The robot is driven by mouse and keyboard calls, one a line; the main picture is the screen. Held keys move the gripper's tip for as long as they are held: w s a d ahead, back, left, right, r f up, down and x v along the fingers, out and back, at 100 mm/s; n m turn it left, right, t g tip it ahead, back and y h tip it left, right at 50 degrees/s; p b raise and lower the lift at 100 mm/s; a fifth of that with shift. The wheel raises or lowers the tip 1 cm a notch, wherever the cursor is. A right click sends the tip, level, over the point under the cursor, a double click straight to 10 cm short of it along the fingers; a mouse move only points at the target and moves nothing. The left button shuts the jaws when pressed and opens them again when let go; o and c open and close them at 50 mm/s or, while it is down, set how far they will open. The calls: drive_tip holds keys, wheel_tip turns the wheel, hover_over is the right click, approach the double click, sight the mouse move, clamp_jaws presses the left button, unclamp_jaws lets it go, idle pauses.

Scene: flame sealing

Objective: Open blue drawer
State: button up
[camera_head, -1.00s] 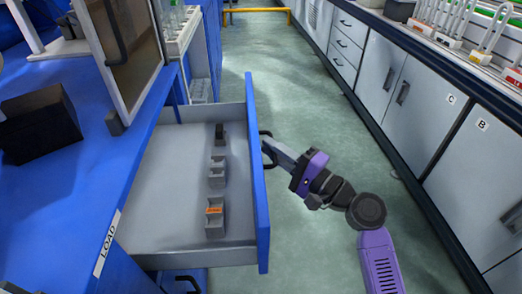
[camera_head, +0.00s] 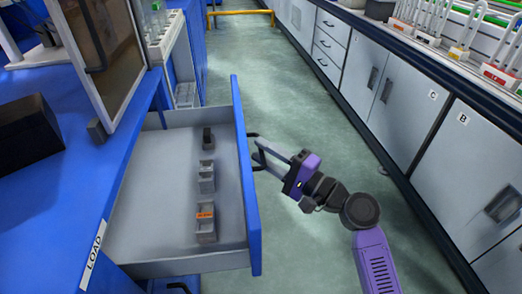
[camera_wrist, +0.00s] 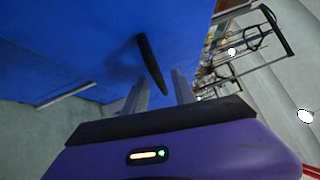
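The blue drawer (camera_head: 246,190) is pulled out from the blue bench at left, its grey inside showing. Its dark handle (camera_head: 252,136) is on the outer face of the blue front; it also shows in the wrist view (camera_wrist: 151,62) against the blue panel. My gripper (camera_head: 259,155) is at the handle, to the right of the drawer front. In the wrist view its two fingers (camera_wrist: 160,78) stand apart, with the handle's lower end between or just beyond their tips. I cannot tell whether they touch it.
Several small grey holders (camera_head: 206,180) stand in a row inside the drawer. A black block (camera_head: 28,130) sits on the blue bench. Grey cabinets (camera_head: 400,90) line the right side. The green aisle floor between is clear.

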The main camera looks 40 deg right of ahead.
drive_tip(key=s, duration=0.6)
drive_tip(key=shift+s+d+f, duration=0.4)
drive_tip(key=shift+d+f, duration=0.05)
drive_tip(key=s+d+f+n+g+h, duration=0.1)
drive_tip(key=d+f+h, duration=0.2)
drive_tip(key=d+h, duration=0.25)
drive_tip(key=s+a+f+n+g+h, duration=0.2)
drive_tip(key=s+a+f+n+h, duration=0.15)
drive_tip(key=s+n, duration=0.2)
drive_tip(key=s+a+n+g+y, duration=0.1)
drive_tip(key=s+a+n+y, duration=0.5)
drive_tip(key=s+a+n, duration=0.95)
wheel_tip(320, 180, up, 29)
drive_tip(key=s+a+m+p, duration=0.2)
drive_tip(key=m+p, duration=0.2)
drive_tip(key=p, duration=2.5)
drive_tip(key=shift+a+f, duration=0.2)
drive_tip(key=shift+a, duration=0.2)
